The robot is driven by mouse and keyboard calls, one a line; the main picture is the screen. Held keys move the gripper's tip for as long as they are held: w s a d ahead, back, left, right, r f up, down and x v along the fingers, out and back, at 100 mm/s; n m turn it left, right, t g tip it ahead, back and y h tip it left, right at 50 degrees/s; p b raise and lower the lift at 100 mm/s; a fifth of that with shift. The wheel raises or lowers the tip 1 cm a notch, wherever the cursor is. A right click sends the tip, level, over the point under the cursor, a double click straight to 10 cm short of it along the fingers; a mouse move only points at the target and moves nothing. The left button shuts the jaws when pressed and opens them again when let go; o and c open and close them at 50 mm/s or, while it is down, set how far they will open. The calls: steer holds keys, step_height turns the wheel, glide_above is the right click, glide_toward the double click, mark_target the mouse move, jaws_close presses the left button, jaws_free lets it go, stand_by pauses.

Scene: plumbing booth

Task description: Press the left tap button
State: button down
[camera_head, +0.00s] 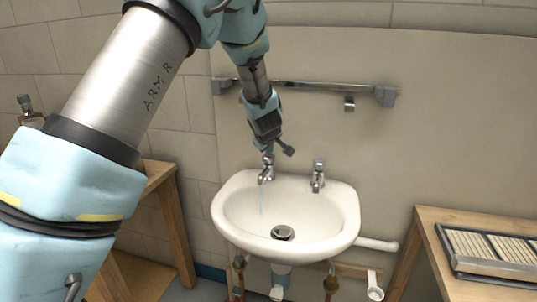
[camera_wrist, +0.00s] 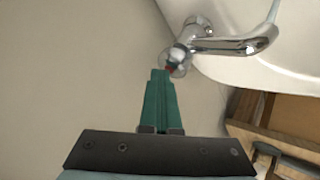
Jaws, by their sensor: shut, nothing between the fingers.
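The left tap (camera_head: 266,173) is chrome and stands on the back rim of the white sink (camera_head: 226,205). A thin, faint stream of water falls from its spout. My gripper (camera_head: 268,153) is directly above this tap, pointing down. In the wrist view my gripper (camera_wrist: 160,74) shows its green fingers shut together with nothing between them. Their tips meet the edge of the round chrome left tap button (camera_wrist: 178,60), which has a red mark; whether they touch it I cannot tell. The right tap (camera_head: 318,177) stands apart, upright on the rim.
A metal rail (camera_head: 310,88) runs along the wall behind my gripper. A wooden table (camera_head: 425,228) at right holds a slatted tray (camera_head: 450,247). Another wooden table (camera_head: 165,180) stands at left. Pipes hang below the sink. The space above the basin is clear.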

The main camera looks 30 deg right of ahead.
mark_target(269, 157)
steer(key=shift+r+p, duration=0.6)
steer(key=shift+r, duration=0.15)
step_height(269, 157, up, 5)
steer(key=p, duration=0.5)
steer(key=shift+r, duration=0.1)
stand_by(0.4)
